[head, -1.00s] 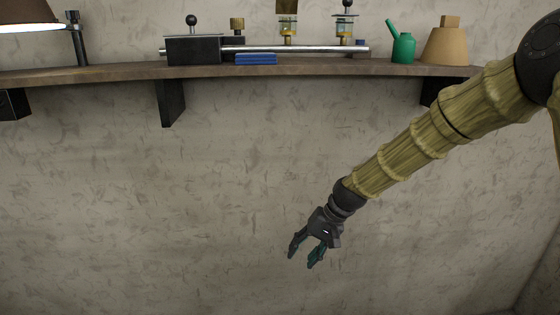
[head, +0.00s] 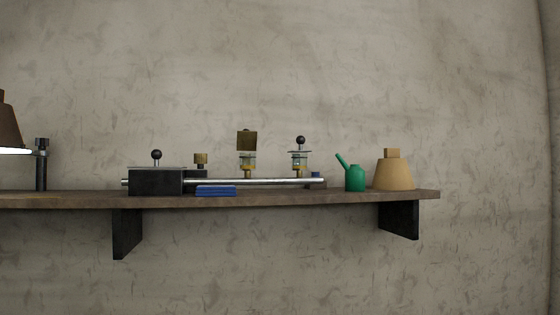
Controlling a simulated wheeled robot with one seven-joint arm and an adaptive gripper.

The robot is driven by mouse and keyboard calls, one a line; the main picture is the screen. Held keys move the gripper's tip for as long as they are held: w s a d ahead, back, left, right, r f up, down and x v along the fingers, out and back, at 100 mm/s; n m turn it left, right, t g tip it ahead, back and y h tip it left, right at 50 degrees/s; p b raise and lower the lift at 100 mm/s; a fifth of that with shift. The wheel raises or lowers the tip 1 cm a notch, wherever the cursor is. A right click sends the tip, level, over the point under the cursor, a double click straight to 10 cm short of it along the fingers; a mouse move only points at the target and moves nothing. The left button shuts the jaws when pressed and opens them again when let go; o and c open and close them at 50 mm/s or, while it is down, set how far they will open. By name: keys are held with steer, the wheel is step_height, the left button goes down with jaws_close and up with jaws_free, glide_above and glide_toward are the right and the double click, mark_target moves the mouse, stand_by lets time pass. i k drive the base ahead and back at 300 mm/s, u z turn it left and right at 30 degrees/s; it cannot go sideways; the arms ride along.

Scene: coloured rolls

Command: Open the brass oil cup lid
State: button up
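On the shelf, a small glass cup with amber oil (head: 248,162) stands on a brass stem. A square dark brass plate (head: 247,140) stands upright above its rim, looking like a raised lid; its hinge is too small to make out. To its right is a similar glass cup (head: 299,163) with a flat top and a black ball knob (head: 300,140). A brass knurled cap (head: 201,159) sits further left, behind the rod. My gripper is not in view.
A wooden shelf (head: 350,197) on black brackets bears a black block (head: 156,182), a metal rod (head: 270,182), a blue piece (head: 215,190), a green oil can (head: 355,178) and a tan tapered object (head: 394,174). The wall above is clear.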

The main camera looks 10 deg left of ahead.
mark_target(247, 140)
steer(key=z, duration=0.6)
steer(key=i, duration=1.65)
steer(key=u, duration=1.4)
